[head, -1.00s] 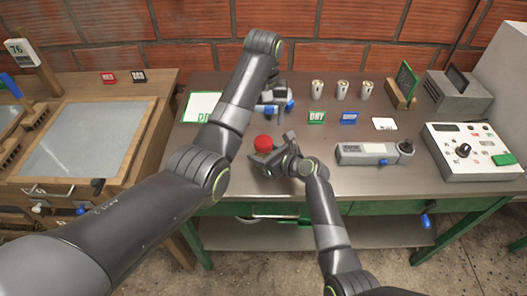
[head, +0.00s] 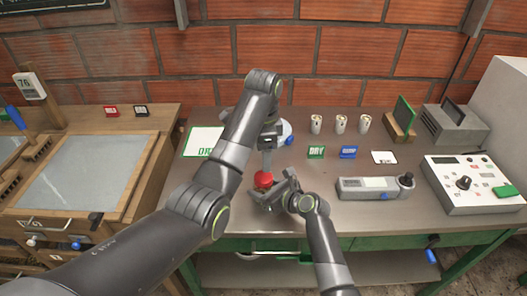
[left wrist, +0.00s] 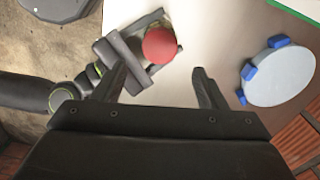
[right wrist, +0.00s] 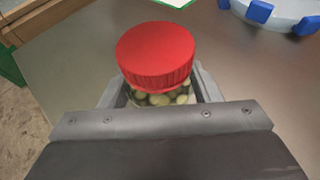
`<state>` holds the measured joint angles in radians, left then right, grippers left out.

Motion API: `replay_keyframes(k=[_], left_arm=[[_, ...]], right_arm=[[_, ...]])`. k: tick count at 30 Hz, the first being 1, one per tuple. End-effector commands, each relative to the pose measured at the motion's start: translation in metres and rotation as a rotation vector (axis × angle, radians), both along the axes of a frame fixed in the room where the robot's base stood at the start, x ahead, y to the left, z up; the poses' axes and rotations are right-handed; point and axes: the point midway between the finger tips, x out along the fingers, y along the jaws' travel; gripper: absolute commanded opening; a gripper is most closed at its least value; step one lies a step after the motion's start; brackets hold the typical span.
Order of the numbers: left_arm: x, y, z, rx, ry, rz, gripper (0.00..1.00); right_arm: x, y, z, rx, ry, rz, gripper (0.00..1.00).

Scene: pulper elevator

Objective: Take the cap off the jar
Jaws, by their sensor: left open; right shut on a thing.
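The jar (right wrist: 165,98) is clear, holds pale round pieces, and stands upright between the fingers of my right gripper (head: 271,193), which is shut on its body. Its red ribbed cap (right wrist: 156,55) is on the jar and shows above the right fingers; it also shows in the head view (head: 264,179) and in the left wrist view (left wrist: 160,45). My left gripper (left wrist: 160,85) is open and empty, with its fingers apart above the table near the cap. In the head view the left gripper (head: 268,160) is close above the cap and partly hidden by its own arm.
A round grey holder with blue blocks (left wrist: 278,76) lies near the jar. A grey handheld device (head: 370,188) and a control box (head: 470,184) are on the right.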

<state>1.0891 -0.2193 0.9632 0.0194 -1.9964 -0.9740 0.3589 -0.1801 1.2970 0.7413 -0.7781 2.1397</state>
Motion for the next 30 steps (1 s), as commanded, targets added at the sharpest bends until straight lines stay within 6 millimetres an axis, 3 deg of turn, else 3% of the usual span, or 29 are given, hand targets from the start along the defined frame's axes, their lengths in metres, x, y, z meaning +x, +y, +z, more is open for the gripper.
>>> replay_keyframes(k=[15,24,30], left_arm=[[0.0,0.0,0.0,0.0,0.0,-0.782,0.66],[0.0,0.0,-0.003,-0.001,0.001,-0.958,0.66],[-0.001,0.0,-0.026,-0.001,0.005,-0.964,0.66]], right_arm=[[0.0,0.0,-0.001,0.0,0.001,0.0,0.0],[0.0,0.0,-0.001,0.0,0.001,0.0,0.0],[0.0,0.0,-0.001,0.0,0.001,0.0,0.0]])
